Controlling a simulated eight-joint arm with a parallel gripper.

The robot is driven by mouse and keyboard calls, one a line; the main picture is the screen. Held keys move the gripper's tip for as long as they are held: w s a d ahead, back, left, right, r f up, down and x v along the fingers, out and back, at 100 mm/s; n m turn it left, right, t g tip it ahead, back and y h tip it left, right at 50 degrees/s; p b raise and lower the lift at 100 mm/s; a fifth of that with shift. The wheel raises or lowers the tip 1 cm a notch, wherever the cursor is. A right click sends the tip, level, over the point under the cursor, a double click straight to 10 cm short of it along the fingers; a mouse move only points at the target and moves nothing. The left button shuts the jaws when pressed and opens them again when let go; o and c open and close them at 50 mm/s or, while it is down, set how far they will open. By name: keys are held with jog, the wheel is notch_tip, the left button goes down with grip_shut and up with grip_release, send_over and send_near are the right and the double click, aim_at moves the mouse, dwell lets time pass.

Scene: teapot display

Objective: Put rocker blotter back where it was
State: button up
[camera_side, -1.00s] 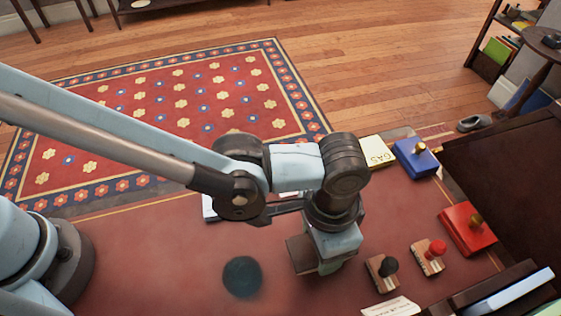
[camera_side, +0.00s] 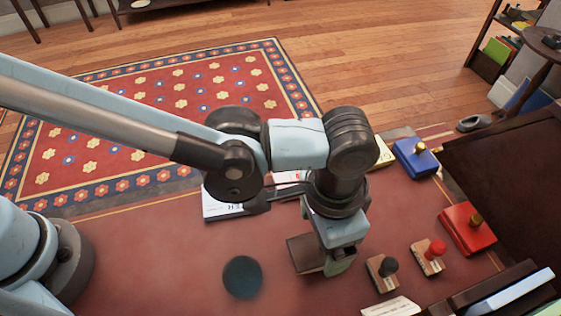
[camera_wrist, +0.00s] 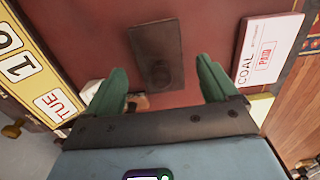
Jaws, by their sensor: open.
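The rocker blotter, as I take it, is a dark brown block (camera_wrist: 170,35) with a round knob, lying on the red desk top in the wrist view. In the side view the brown block (camera_side: 303,254) shows just left of my gripper (camera_side: 337,262), partly hidden by it. In the wrist view my gripper (camera_wrist: 160,82) is open, its two green fingers spread apart. The knob lies beyond and between the fingertips, with nothing held. A gap shows between fingers and block. A dark round patch (camera_side: 242,277) lies on the desk left of the block.
Stamps with black (camera_side: 383,272) and red (camera_side: 428,257) knobs stand right of my gripper. Red (camera_side: 462,233) and blue (camera_side: 411,158) boxes lie farther right. A COAL paper (camera_wrist: 268,50) and a date calendar (camera_wrist: 35,75) flank the wrist view. The desk's left is clear.

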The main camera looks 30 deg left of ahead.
notch_tip(320, 180, up, 9)
jog(key=shift+a+f, duration=0.1)
jog(key=shift+f, duration=0.1)
jog(key=w+a+r+n+t+h, duration=0.15)
jog(key=w+a, duration=0.25)
jog(key=a, duration=0.5)
jog(key=w+a+r+n+t, duration=0.1)
jog(key=w+a+r+n, duration=0.15)
jog(key=a, duration=0.65)
jog(key=s+a+f+n+t, duration=0.1)
jog(key=a+n+t, duration=0.1)
jog(key=a, duration=0.8)
jog(key=s+a+f+n+t+y, duration=0.1)
jog(key=a+f+n+t, duration=0.1)
jog(key=a, duration=0.7)
jog(key=shift+s+a+f+n+t, duration=0.2)
jog(key=shift+a+n+t, duration=0.15)
jog(key=shift+n, duration=0.15)
